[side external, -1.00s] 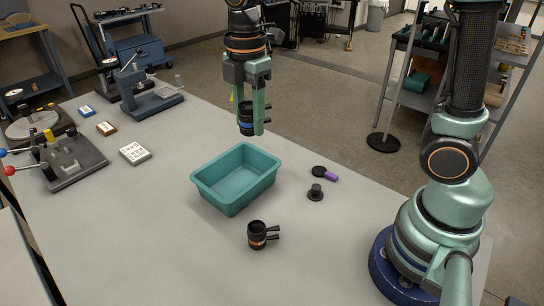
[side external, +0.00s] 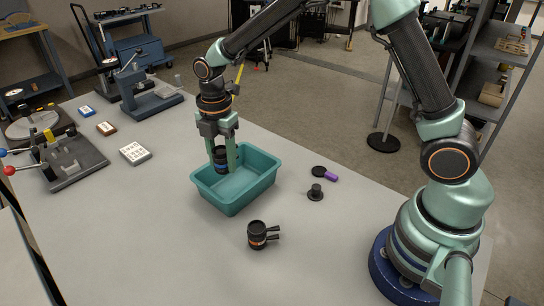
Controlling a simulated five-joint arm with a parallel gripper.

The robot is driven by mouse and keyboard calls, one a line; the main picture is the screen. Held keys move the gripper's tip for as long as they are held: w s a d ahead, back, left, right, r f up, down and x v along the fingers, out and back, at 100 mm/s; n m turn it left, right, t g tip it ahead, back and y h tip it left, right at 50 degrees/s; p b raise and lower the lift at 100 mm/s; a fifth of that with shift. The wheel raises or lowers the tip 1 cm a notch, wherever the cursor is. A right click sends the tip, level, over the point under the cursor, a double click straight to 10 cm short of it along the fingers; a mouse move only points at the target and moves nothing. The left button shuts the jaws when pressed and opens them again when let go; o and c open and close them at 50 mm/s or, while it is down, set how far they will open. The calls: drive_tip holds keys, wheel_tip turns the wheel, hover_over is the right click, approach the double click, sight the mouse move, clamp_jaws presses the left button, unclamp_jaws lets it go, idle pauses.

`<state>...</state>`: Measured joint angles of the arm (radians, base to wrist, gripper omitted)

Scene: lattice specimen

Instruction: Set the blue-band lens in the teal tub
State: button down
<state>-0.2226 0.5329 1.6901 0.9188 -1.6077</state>
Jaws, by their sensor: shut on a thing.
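The blue-band lens (side external: 220,159) is a black cylinder with a blue ring. My gripper (side external: 222,162) points down and is shut on it, with a green finger on each side. The lens is over the left back part of the teal tub (side external: 237,205), with its lower end at about rim height or just inside. I cannot tell whether it touches the tub floor. The tub is an open rectangular box, otherwise empty as far as I see. A similar black lens with an orange band (side external: 257,236) stands on the table in front of the tub.
A small black knobbed part (side external: 315,192) and a black disc with a purple handle (side external: 323,173) lie right of the tub. A white tray (side external: 135,153), small blocks and clamp fixtures (side external: 70,165) stand at the left. The front table is mostly clear.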

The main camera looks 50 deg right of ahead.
sight(227, 196)
wheel_tip(227, 196, down, 8)
drive_tip(key=shift+f, duration=0.25)
idle(0.4)
drive_tip(key=shift+f, duration=0.15)
drive_tip(key=shift+c, duration=1.7)
unclamp_jaws()
